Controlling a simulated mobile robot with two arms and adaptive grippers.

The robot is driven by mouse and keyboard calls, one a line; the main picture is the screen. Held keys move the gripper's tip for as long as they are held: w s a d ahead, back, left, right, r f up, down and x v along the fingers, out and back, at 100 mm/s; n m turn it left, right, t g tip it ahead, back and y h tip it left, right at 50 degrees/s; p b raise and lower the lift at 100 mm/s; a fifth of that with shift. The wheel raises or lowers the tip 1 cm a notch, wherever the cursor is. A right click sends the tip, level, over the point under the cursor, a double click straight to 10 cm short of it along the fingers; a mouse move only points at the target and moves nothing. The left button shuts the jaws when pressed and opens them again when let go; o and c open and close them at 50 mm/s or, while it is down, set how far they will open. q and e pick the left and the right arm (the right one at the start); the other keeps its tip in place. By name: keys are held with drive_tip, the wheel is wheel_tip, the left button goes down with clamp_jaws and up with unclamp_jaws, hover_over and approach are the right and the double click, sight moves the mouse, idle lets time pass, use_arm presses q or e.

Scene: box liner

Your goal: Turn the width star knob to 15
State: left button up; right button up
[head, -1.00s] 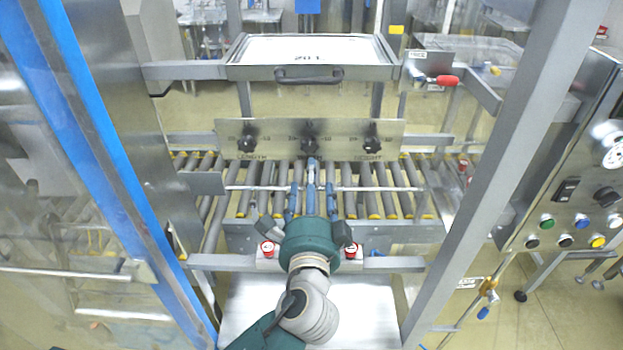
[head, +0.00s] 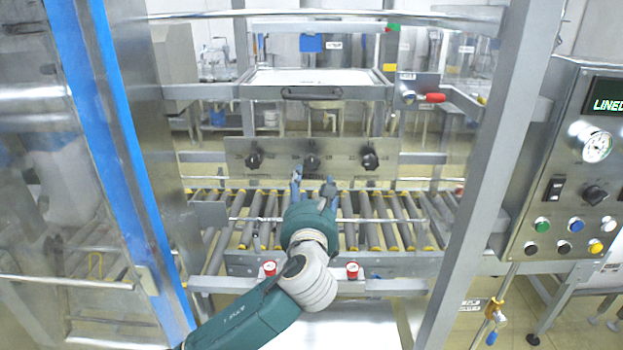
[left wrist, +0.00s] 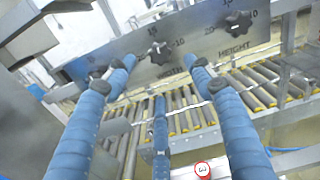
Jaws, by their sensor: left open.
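The width star knob (head: 312,163) is the dark middle knob on a metal plate (head: 283,152). In the left wrist view the width knob (left wrist: 160,53) shows above the word WIDTH, with a 10 mark on its right; its exact pointer setting is too small to read. My left gripper (head: 312,186) is open and empty, just below and in front of this knob in the head view. In the left wrist view its blue fingers (left wrist: 162,82) are spread, with the knob beyond and between the two upper ones, apparently untouched. My right gripper is not in view.
The length knob (head: 254,160) and height knob (head: 370,159) flank it on the same plate. Rollers (head: 380,222) run below. Frame posts (head: 500,150) stand on both sides.

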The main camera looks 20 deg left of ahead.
sight(312, 164)
use_arm(q)
drive_tip(key=p+x, duration=0.1)
drive_tip(key=x, duration=0.4)
drive_tip(key=shift+w+a, duration=0.1)
drive_tip(key=p+x, duration=0.1)
drive_tip(key=x, duration=0.3)
drive_tip(key=shift+w, duration=0.1)
drive_tip(key=shift+x, duration=0.8)
drive_tip(key=shift+f, duration=0.1)
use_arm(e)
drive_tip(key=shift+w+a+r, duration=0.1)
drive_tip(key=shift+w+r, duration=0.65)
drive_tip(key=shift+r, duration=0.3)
